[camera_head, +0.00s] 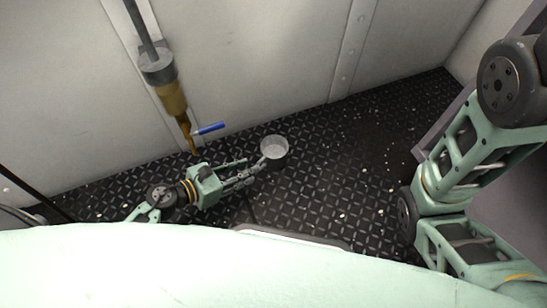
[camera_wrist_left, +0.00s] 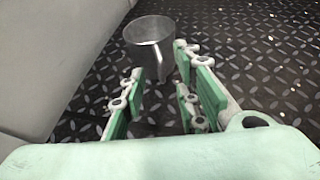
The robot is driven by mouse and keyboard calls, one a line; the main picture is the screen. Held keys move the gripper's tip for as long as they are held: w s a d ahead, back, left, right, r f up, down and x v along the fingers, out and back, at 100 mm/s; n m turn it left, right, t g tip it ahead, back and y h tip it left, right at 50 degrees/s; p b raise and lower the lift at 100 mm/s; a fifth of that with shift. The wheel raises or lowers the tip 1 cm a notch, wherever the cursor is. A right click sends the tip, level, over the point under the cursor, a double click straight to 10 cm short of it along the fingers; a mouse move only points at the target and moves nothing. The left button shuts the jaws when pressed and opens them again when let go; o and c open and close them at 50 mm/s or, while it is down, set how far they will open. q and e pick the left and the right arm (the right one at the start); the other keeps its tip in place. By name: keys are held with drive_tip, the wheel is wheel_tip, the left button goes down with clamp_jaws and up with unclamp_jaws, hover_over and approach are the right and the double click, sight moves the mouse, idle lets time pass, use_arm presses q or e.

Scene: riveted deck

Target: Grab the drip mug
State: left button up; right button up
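The drip mug (camera_head: 274,148) is a grey metal cup standing upright on the dark deck, near the wall. It also shows in the left wrist view (camera_wrist_left: 149,45), just beyond the fingertips, with its handle on the side toward my gripper. My left gripper (camera_head: 252,172) reaches in from the left, low over the deck, its fingers pointing at the mug. In the left wrist view the fingers (camera_wrist_left: 160,78) are apart, with a gap between them. The handle lies close to the fingertips; I cannot tell whether they touch it. My right gripper is out of view.
A brass tap (camera_head: 172,98) with a blue lever (camera_head: 208,129) hangs from a pipe on the pale wall (camera_head: 260,60), left of the mug and above my left gripper. The patterned deck (camera_head: 340,165) right of the mug is clear except for small pale specks.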

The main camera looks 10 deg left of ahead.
use_arm(q)
drive_tip(key=b+x, duration=0.1)
drive_tip(key=x, duration=0.1)
drive_tip(key=b+x, duration=0.1)
drive_tip(key=x, duration=0.1)
drive_tip(key=shift+w+d+f+b, duration=0.15)
drive_tip(key=shift+d+f+b, duration=0.1)
drive_tip(key=shift+f+b, duration=0.1)
drive_tip(key=shift+w+d, duration=0.15)
drive_tip(key=shift+c, duration=0.2)
clamp_jaws()
